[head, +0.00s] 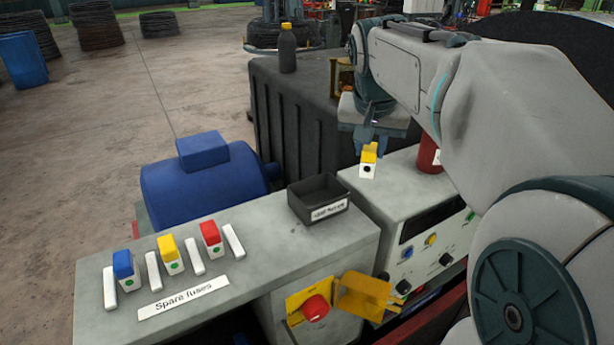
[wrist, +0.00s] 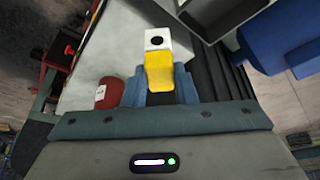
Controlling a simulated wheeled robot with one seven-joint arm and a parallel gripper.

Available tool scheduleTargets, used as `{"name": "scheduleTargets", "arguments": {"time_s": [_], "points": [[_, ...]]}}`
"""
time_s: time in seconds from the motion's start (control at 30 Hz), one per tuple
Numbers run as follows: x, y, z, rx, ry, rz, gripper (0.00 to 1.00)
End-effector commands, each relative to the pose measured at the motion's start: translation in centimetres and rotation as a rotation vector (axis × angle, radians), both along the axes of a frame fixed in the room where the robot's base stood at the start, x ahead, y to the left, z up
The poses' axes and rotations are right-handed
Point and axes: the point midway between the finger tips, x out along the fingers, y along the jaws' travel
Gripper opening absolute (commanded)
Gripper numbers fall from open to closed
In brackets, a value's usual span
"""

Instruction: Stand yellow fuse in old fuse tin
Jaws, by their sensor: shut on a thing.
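My gripper (head: 371,143) is shut on a yellow fuse (head: 369,156) with a white body and a black dot on its face. The fuse hangs in the air over the grey control box, right of the tin. In the wrist view the yellow fuse (wrist: 158,72) sits between the blue fingers of my gripper (wrist: 160,90), white end pointing away. The old fuse tin (head: 318,200) is a dark open box with a white label, at the right part of the grey bench. Its inside looks empty in the head view. The tin also shows partly at the top of the wrist view (wrist: 208,28).
Blue, yellow and red spare fuses (head: 170,254) with green dots stand between white dividers on the bench (head: 255,250). A blue motor (head: 200,180) is behind. A red cylinder (head: 428,155) stands on the control box (head: 400,200). An open yellow cover (head: 362,296) sits at the bench front.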

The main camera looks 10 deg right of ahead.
Motion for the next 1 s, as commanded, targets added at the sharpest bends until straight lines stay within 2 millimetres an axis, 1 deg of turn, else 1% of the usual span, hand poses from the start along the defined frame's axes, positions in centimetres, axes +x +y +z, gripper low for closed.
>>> {"name": "scheduleTargets", "arguments": {"time_s": [0.03, 0.2, 0.3, 0.4, 0.57, 0.8, 0.9, 1.0], "points": [[0.5, 1.2, -0.6, -0.001, 0.005, 0.007, 0.01], [2.1, 4.8, -3.0, 0.0, 0.005, 0.008, 0.01], [2.9, 6.7, -4.2, -0.001, 0.004, 0.006, 0.01], [3.5, 7.9, -5.1, 0.0, 0.003, 0.004, 0.01], [3.9, 8.8, -5.9, -0.001, 0.001, 0.003, 0.01], [3.9, 8.8, -9.1, 0.0, 0.005, 0.002, 0.01], [3.9, 8.8, -9.7, 0.001, 0.001, 0.002, 0.01], [3.9, 8.8, -9.7, 0.0, 0.0, 0.002, 0.01]]}}
